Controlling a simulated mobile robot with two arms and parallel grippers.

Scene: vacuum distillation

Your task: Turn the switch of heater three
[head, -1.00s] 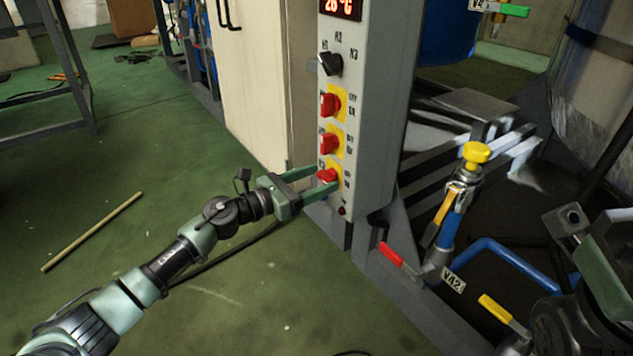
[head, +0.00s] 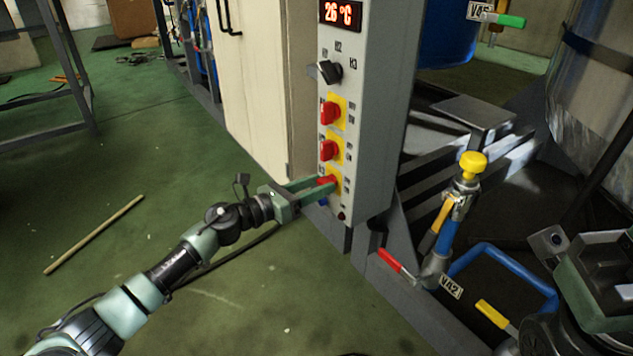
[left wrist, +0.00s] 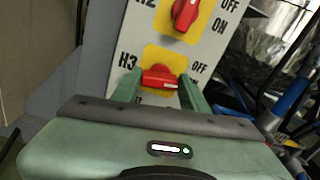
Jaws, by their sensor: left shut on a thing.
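The heater three switch is the lowest red knob (head: 327,180) on the grey control box (head: 365,150), on a yellow plate. My left gripper (head: 322,187) reaches it from the left and is shut on it. In the left wrist view the red knob (left wrist: 160,79), by the label H3, sits between the two green fingers. It lies crosswise there, its white mark toward the right, while the H2 knob (left wrist: 186,14) stands more upright.
Two more red switches, the upper one (head: 330,113) and middle one (head: 328,149), and a black selector (head: 330,72) sit above. The display (head: 341,13) reads 26 °C. A red valve lever (head: 390,260) and yellow-topped valve (head: 472,164) stand right. Floor at left is mostly clear.

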